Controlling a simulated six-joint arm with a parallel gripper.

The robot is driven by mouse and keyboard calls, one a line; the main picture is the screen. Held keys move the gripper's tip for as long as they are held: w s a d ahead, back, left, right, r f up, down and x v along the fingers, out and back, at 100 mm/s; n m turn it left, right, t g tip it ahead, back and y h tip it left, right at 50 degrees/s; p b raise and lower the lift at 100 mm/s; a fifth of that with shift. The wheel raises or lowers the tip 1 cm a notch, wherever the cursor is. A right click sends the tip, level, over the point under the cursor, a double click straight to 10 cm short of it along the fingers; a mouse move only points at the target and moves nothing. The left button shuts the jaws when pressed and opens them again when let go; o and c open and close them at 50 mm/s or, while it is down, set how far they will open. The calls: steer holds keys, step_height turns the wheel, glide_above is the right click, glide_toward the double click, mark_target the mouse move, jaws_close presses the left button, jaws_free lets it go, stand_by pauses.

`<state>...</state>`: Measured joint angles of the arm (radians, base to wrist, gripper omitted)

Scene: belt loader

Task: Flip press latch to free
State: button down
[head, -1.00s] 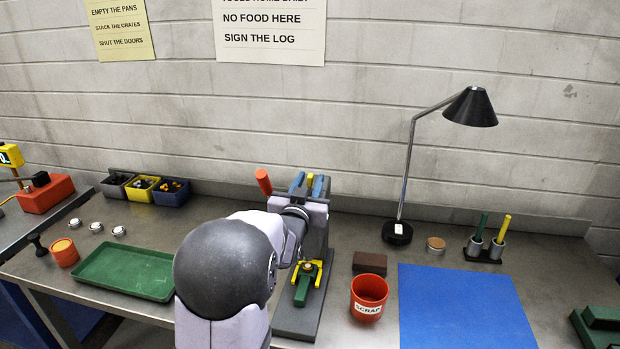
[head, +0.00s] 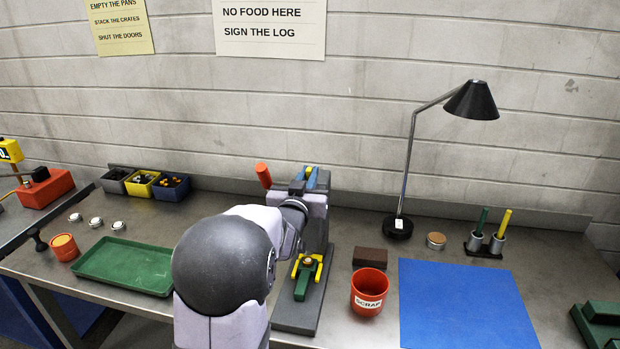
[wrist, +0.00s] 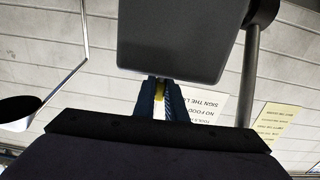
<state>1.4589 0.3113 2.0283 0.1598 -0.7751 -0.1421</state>
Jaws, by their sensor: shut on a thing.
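The press (head: 318,225) stands at the middle of the bench on a grey base (head: 297,318), with an orange-red handle (head: 263,175) at its upper left. My gripper (head: 311,182) is at the top of the press, mostly behind my arm. In the wrist view my blue fingers (wrist: 163,102) are shut on a small yellow piece (wrist: 159,92), which I take to be the latch. It is just below a dark grey block of the press (wrist: 180,40). The latch's full shape and exact angle are hidden. A green piece (head: 302,287) lies in a yellow fork (head: 316,268) on the press base.
A red scrap cup (head: 369,291) and a brown block (head: 370,257) stand close right of the press. A green tray (head: 125,266) lies left. A black lamp (head: 398,228) stands behind right. The blue mat (head: 465,305) is bare.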

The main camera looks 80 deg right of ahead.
steer(key=shift+w+f+n+b, duration=0.1)
steer(key=shift+w+n+b, duration=0.25)
steer(key=shift+n+b, duration=0.6)
steer(key=shift+w+f+n+b, duration=0.1)
steer(key=shift+w+n+b, duration=0.35)
steer(key=shift+n, duration=0.9)
steer(key=c, duration=1.8)
jaws_free()
steer(key=shift+a, duration=0.1)
steer(key=shift+a+b, duration=1.6)
steer(key=shift+a, duration=2)
